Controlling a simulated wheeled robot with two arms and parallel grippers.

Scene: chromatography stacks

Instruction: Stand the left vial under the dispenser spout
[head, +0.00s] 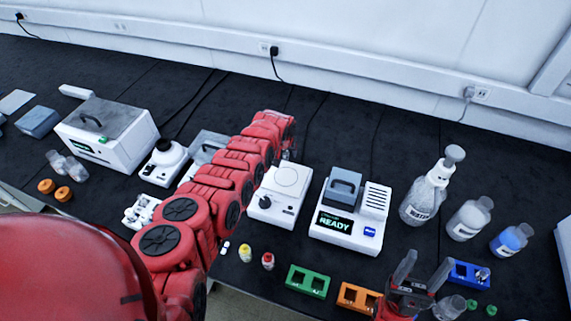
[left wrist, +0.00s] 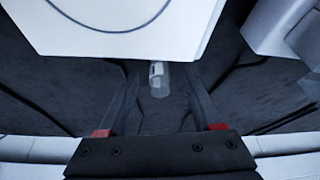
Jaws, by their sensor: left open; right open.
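In the left wrist view a small pale, clear vial-like object (left wrist: 158,82) is seen between the two dark fingers of my left gripper (left wrist: 163,96), which is open. I cannot tell whether they touch it. In the head view my red left arm hides most of this spot, behind the white round-plate device (head: 283,192). My right gripper (head: 421,272) is open and empty near the front edge, by the orange rack. A yellow-capped vial (head: 245,253) and a red-capped vial (head: 268,261) stand at the front. I cannot make out a dispenser spout with certainty.
A white device with a READY screen (head: 335,223) stands right of the round-plate device. A green rack (head: 308,281), an orange rack (head: 357,297) and a blue rack (head: 465,272) line the front. A wash bottle (head: 424,196) and other bottles stand at right.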

